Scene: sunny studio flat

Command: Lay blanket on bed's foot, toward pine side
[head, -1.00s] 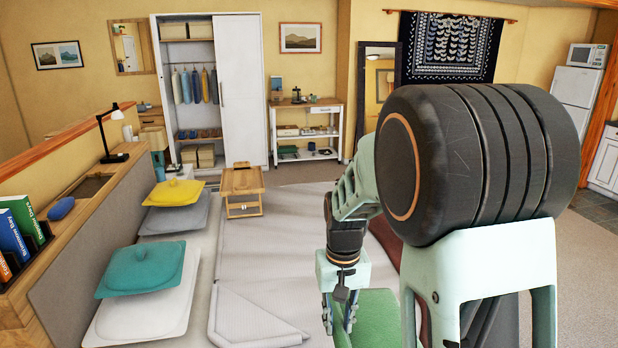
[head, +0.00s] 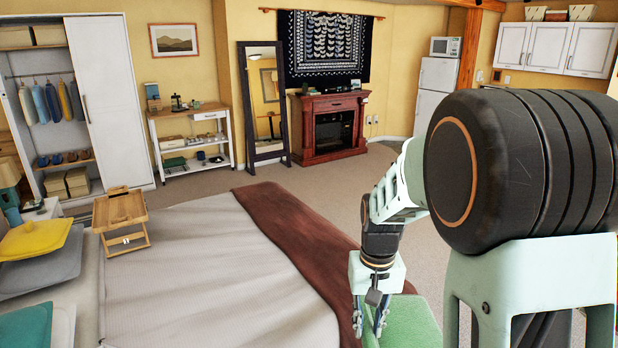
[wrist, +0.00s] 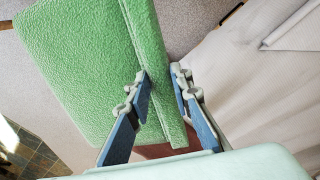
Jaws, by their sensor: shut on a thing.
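My gripper (head: 370,322) is low in the head view, at the foot end of the bed (head: 205,275). It is shut on a folded green blanket (head: 412,322). In the wrist view the fingers (wrist: 160,82) pinch a strip along one edge of the blanket (wrist: 80,70), and most of it spreads to the left. The bed's pale cover (wrist: 265,85) is to the right there. A red-brown runner (head: 300,235) lies across the bed's foot, partly hidden behind my gripper. I cannot tell whether the blanket touches the bed.
A small wooden tray table (head: 122,215) stands on the bed near the pillows (head: 40,235). Beyond the foot are open carpet (head: 335,190), a leaning mirror (head: 263,105) and a fireplace (head: 328,128). A wardrobe (head: 110,100) and a white trolley (head: 190,140) line the back wall.

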